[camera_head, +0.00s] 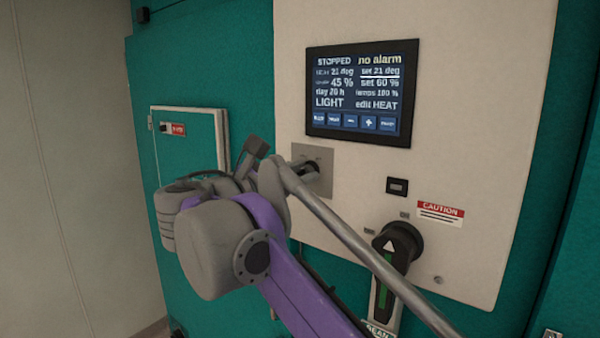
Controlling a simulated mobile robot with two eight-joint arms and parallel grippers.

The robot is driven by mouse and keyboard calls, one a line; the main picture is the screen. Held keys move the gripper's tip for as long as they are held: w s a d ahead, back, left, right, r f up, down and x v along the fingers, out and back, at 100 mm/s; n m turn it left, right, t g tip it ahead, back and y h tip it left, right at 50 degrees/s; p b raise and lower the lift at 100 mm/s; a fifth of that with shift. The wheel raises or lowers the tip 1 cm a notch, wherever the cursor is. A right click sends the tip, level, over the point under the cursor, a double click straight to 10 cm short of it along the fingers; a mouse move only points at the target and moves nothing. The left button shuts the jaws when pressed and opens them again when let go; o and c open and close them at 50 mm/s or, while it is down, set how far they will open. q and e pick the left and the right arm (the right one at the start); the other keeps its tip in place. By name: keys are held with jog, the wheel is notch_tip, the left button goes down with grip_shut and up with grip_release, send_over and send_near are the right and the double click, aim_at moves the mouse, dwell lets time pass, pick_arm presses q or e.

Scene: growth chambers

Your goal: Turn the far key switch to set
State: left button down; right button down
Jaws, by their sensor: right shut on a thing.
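The key switch sits on a square grey metal plate (322,157) on the pale panel, below and left of the screen. Its dark key (312,171) shows only in part. My right gripper (303,172) is at this plate and shut on the key. My gripper and wrist hide much of the switch, so its angle and any set marking cannot be read. The screen (362,92) reads "STOPPED", "no alarm" and "edit HEAT". My left gripper is not in view.
A black rotary handle (398,246) with a white arrow is at lower right, beside a red "CAUTION" label (440,212). A small black socket (397,187) sits above it. A white-framed door (187,140) is at left.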

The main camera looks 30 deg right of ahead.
dwell(0.5)
jog(key=c, duration=1)
grip_release()
